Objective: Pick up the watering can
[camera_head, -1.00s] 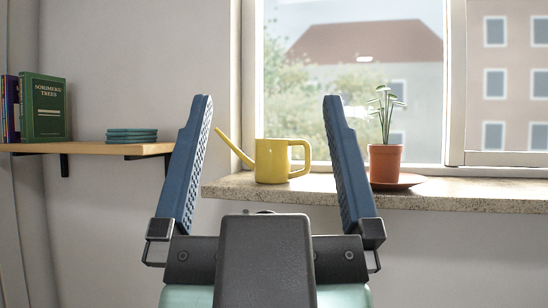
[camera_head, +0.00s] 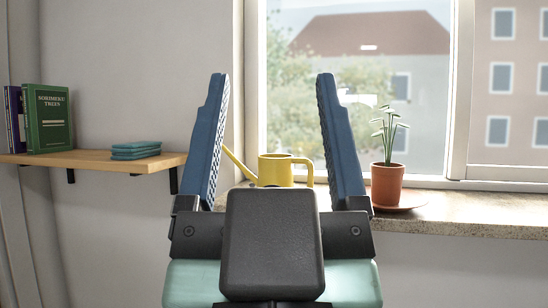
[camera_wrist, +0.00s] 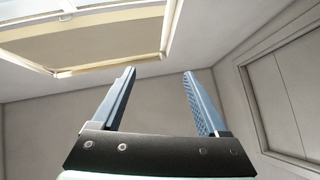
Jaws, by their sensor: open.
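The yellow watering can (camera_head: 276,170) stands upright on the stone window sill (camera_head: 450,215), in front of the window. Its spout points up to the left and its handle is on the right. My gripper (camera_head: 273,85) is open and empty, its two blue fingers raised on either side of the can in the head view. The can shows between the fingers, farther back, and its lower part is hidden behind the gripper's body. In the wrist view, my gripper (camera_wrist: 160,75) is also open with nothing between the fingers. The can is not in that view.
A potted plant (camera_head: 387,183) on a saucer (camera_head: 412,205) stands on the sill just right of the can. At left, a wooden shelf (camera_head: 90,160) holds books (camera_head: 46,118) and a stack of teal items (camera_head: 136,150). The sill farther right is clear.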

